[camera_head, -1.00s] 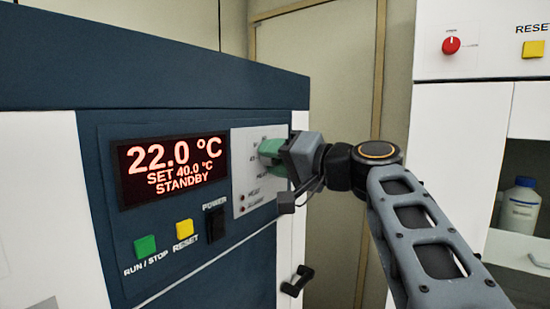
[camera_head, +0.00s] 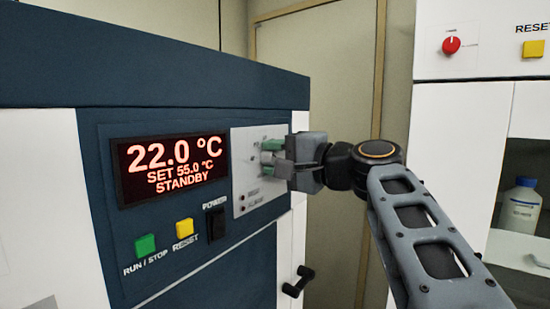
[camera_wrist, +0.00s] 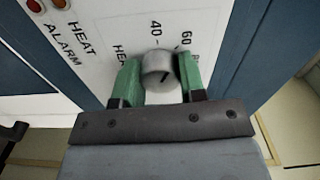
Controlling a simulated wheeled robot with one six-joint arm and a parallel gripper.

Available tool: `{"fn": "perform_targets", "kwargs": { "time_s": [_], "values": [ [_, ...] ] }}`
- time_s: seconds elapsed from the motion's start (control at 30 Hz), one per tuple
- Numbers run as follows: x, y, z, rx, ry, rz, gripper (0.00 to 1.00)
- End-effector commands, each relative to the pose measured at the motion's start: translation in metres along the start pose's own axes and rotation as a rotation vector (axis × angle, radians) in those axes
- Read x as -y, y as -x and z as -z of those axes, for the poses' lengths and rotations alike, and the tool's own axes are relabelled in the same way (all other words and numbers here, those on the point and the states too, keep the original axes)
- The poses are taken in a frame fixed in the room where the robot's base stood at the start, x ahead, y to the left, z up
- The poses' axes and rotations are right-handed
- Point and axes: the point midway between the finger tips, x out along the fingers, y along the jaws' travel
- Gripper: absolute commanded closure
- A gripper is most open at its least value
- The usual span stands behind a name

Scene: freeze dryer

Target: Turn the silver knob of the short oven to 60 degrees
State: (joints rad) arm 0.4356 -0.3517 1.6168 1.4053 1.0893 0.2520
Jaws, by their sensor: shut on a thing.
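The silver knob (camera_wrist: 158,68) sits on the white dial panel (camera_head: 241,184) of the short oven (camera_head: 100,80). In the wrist view its dark pointer mark faces between the 40 and 60 labels. My gripper (camera_wrist: 156,78) is shut on the knob, with one green finger on each side of it. In the head view the green fingers (camera_head: 272,152) meet the panel and hide most of the knob. The display (camera_head: 172,166) reads 22.0 °C, SET 55.0 °C, STANDBY.
Below the display are a green RUN/STOP button (camera_head: 145,246), a yellow RESET button (camera_head: 184,229) and a black POWER switch (camera_head: 216,225). A dark door handle (camera_head: 298,281) sticks out below the panel. A white cabinet with a red knob (camera_head: 451,46) stands at right.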

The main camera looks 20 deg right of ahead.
Motion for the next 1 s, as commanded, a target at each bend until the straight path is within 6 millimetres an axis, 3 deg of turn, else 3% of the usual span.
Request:
{"fn": "perform_targets", "kwargs": {
  "time_s": [0.43, 1.0],
  "values": [
    [0.0002, 0.0001, -0.0002, 0.000, -0.243, 0.000, 0.86],
    [-0.0003, 0.0000, -0.0002, 0.000, -0.292, 0.000, 0.86]
  ]
}}
